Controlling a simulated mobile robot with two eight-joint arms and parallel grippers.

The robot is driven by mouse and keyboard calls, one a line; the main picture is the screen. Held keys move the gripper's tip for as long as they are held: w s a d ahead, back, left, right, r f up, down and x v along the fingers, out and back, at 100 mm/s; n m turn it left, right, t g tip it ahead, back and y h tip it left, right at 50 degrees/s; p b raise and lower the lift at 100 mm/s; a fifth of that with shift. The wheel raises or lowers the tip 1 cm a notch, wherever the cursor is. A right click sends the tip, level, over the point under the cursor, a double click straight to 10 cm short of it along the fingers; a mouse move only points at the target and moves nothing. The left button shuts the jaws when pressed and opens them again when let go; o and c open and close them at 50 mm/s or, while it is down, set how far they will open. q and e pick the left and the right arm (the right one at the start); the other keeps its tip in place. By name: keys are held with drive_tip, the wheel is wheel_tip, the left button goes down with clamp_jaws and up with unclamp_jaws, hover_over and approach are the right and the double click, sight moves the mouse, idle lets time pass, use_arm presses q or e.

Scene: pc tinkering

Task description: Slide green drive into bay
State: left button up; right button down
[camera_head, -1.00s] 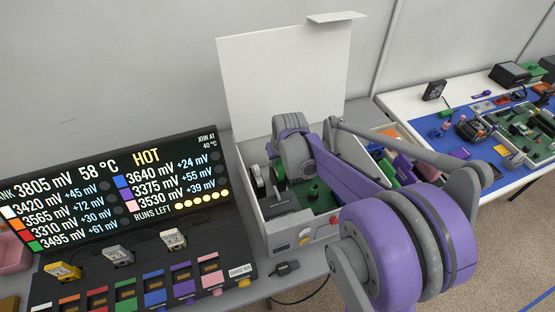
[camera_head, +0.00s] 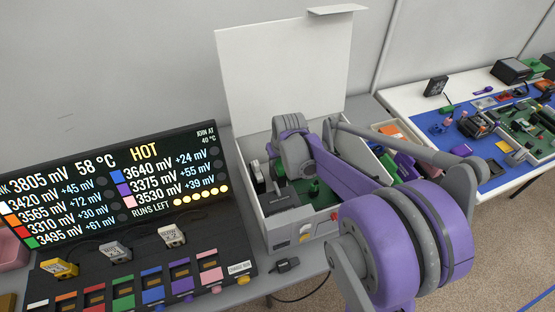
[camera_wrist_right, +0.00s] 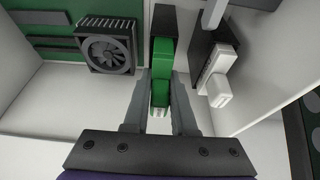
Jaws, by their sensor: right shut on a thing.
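The green drive (camera_wrist_right: 161,72) is upright between the fingers of my right gripper (camera_wrist_right: 161,88), which is shut on it, in the right wrist view. Its far end is at a dark bay (camera_wrist_right: 165,20) and appears partly inside it; the exact depth cannot be told. In the head view my right wrist and arm reach into the open white case (camera_head: 278,234) and hide most of the drive and bay. My left gripper is not in view.
Beside the bay is another dark slot with a pale drive (camera_wrist_right: 218,88). A fan (camera_wrist_right: 107,50) sits on the other side. The case's raised lid (camera_head: 285,75) stands behind. A dark display panel (camera_head: 110,190) is left; a parts table (camera_head: 392,98) is right.

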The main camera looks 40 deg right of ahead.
drive_tip(key=shift+r+p, duration=0.45)
drive_tip(key=shift+r, duration=0.1)
drive_tip(key=shift+f+b, duration=0.4)
drive_tip(key=shift+f, duration=0.1)
idle(1.4)
drive_tip(key=shift+r+p, duration=0.35)
drive_tip(key=shift+r, duration=0.15)
drive_tip(key=shift+f+b, duration=0.55)
drive_tip(key=shift+f, duration=0.2)
idle(0.7)
drive_tip(key=shift+r, duration=0.25)
drive_tip(key=shift+r+p, duration=0.45)
drive_tip(key=shift+p, duration=0.05)
